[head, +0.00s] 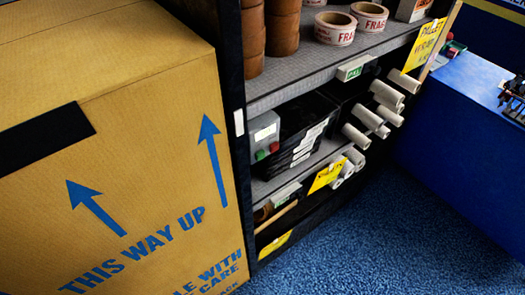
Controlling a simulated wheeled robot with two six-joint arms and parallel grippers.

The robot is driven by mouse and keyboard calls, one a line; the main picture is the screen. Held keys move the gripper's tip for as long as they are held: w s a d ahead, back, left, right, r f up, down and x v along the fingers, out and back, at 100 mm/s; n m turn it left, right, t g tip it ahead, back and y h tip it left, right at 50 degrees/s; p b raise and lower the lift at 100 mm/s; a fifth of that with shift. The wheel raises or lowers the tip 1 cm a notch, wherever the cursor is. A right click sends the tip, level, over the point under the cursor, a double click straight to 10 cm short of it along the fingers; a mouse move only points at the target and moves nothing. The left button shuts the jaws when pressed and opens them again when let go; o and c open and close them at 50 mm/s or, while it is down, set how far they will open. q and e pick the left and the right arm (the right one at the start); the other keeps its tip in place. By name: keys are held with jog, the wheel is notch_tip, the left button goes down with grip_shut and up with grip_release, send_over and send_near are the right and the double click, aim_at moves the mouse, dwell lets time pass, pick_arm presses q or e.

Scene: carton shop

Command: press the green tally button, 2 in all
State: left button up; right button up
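A small grey box (264,129) with a pale display stands on the middle shelf of the rack, at its left end. The display is too small to read. Neither of my grippers is clearly in view, and nothing touches the box.
A large carton (130,150) marked "THIS WAY UP" fills the left. Black trays (305,130) and pale rolls (370,118) lie right of the grey box. Tape rolls (335,28) stand above. A blue table (465,130) is at right, with a dark unclear object (514,97). Blue floor (380,240) is clear.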

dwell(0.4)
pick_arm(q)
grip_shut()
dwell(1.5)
